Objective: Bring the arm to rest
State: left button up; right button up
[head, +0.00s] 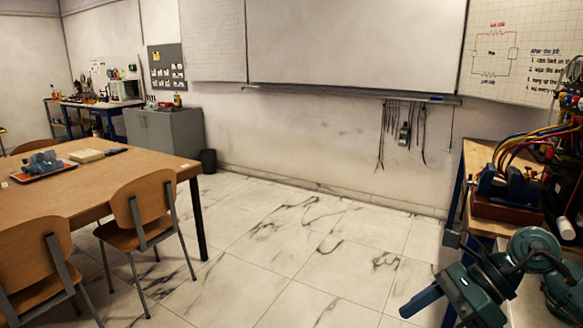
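My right arm comes in at the bottom right corner, with teal and dark links. Its gripper (435,271) hangs over the floor in front of the right-hand workbench. Its two fingers look spread apart, one grey-tipped above and one blue below, with only floor showing between them. I see nothing held in it. My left arm and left gripper are not in view.
The workbench (474,155) at the right carries a dark blue vise-like device (508,188), coloured cables (535,140) and a white roll (566,228). A wooden table (110,178) with chairs (142,210) stands left. The tiled floor (300,245) between is clear.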

jog(key=a+r+m+t+y+p, duration=0.35)
jog(key=a+m+t+y, duration=0.6)
jog(key=m, duration=0.65)
jog(key=s+d+f+m+t+h+p, duration=0.1)
jog(key=s+d+f+m+t+h, duration=0.15)
jog(key=f+m+h, duration=0.85)
jog(key=s+d+f+m+t+h+p, duration=0.1)
jog(key=f+m+t+h+p, duration=0.2)
jog(key=m, duration=1.3)
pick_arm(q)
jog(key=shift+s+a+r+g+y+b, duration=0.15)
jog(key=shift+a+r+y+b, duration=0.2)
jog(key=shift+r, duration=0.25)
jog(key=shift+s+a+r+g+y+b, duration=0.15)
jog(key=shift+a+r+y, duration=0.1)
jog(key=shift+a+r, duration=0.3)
pick_arm(e)
jog(key=s+a+f+m+g+h, duration=0.1)
jog(key=s+f+m+g, duration=0.3)
jog(key=s+f, duration=0.3)
jog(key=shift+s+f+m+g+h, duration=0.35)
jog(key=shift+f+m, duration=0.25)
jog(key=shift+f, duration=0.3)
